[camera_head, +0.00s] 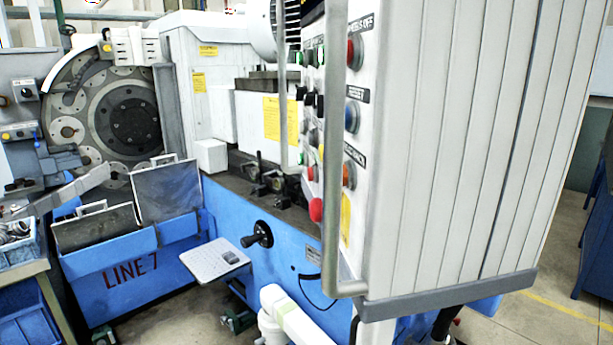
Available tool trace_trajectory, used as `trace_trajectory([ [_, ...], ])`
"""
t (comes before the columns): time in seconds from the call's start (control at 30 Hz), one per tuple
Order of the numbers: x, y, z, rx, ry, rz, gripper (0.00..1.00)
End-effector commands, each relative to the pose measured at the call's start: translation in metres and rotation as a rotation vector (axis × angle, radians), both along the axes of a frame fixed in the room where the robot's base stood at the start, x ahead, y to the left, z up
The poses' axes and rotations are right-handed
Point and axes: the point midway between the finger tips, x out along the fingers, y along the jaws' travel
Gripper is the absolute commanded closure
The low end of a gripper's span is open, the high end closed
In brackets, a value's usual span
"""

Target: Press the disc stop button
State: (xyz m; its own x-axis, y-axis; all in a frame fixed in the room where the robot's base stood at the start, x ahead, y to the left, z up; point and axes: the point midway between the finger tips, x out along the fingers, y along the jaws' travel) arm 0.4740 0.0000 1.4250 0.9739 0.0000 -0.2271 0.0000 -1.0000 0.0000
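The white control panel (450,150) stands at the right, seen at a steep angle. Its button face (333,190) is turned to the left, behind a grey rail. It carries several buttons: a red button (354,50) near a label that seems to read "WHEELS OFF", a blue button (351,117), an orange-red button (348,175), a small red button (311,173) and a red mushroom button (316,210) low down. The other labels are too small or slanted to read, so I cannot tell which is the disc stop button. I see no gripper fingers.
A vertical grey rail (328,180) stands in front of the button face. The blue machine base (180,270) marked "LINE 7" has a black hand crank (258,236) and a grey plate (215,260). A large disc (120,125) stands far left. Free floor (560,270) shows at right.

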Motion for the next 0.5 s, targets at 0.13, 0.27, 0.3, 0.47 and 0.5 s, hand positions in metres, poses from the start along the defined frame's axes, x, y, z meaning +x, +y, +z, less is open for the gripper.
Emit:
trace_trajectory([
  [0.13, 0.0000, 0.0000, -0.0001, 0.000, 0.000, 0.000, 1.00],
  [0.27, 0.0000, 0.0000, -0.0001, 0.000, 0.000, 0.000, 1.00],
  [0.3, 0.0000, 0.0000, -0.0001, 0.000, 0.000, 0.000, 1.00],
  [0.47, 0.0000, 0.0000, 0.0000, 0.000, 0.000, 0.000, 1.00],
  [0.5, 0.0000, 0.0000, -0.0001, 0.000, 0.000, 0.000, 1.00],
])
